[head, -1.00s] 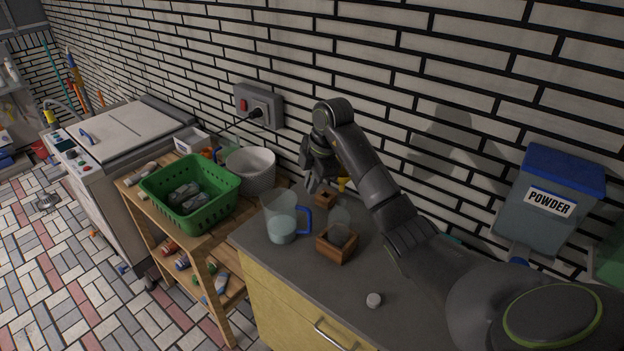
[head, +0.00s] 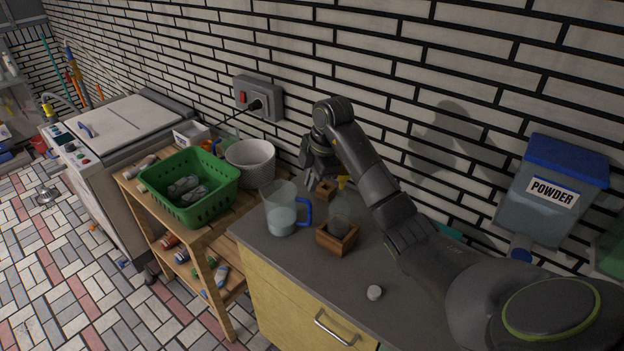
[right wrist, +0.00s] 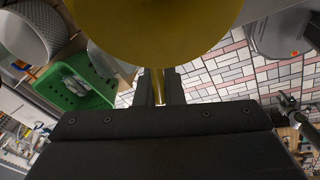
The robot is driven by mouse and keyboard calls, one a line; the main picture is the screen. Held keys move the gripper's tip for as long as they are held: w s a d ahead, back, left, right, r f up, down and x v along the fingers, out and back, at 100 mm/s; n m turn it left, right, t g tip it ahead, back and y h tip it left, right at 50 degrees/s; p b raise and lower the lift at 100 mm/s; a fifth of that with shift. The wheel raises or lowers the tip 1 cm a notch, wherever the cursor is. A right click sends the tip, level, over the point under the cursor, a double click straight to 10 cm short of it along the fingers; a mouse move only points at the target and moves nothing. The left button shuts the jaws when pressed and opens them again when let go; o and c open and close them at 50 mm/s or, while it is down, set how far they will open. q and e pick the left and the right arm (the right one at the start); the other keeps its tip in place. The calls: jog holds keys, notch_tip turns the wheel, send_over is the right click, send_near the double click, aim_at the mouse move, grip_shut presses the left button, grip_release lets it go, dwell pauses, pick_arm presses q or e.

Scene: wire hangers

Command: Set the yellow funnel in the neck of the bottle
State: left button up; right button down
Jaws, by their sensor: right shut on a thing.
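The yellow funnel (right wrist: 160,25) fills the top of the right wrist view, its stem between the fingers of my right gripper (right wrist: 160,90). In the head view my right gripper (head: 312,180) is shut on it above the back of the counter, and only a small yellow patch (head: 343,182) shows beside the arm. The clear bottle (head: 339,208) stands upright in a wooden holder (head: 337,243), in front and to the right of the gripper, apart from the funnel. A dark shape at the right of the right wrist view may be my left arm; its fingers are unclear.
A clear jug (head: 280,212) with a blue handle stands left of the bottle. A small wooden block (head: 326,190) lies behind it, under the gripper. A green basket (head: 203,208) is on the shelf at left. The counter's front is mostly clear.

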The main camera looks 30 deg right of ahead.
jog(key=shift+f+b, duration=0.9)
jog(key=shift+f, duration=0.75)
dwell(1.2)
jog(key=shift+c, duration=0.3)
grip_release()
dwell(0.4)
dwell(0.7)
jog(key=a, duration=0.7)
jog(key=shift+w, duration=0.3)
dwell(0.6)
jog(key=shift+r, duration=0.1)
notch_tip(320, 180, up, 6)
jog(key=p, duration=0.5)
dwell(0.7)
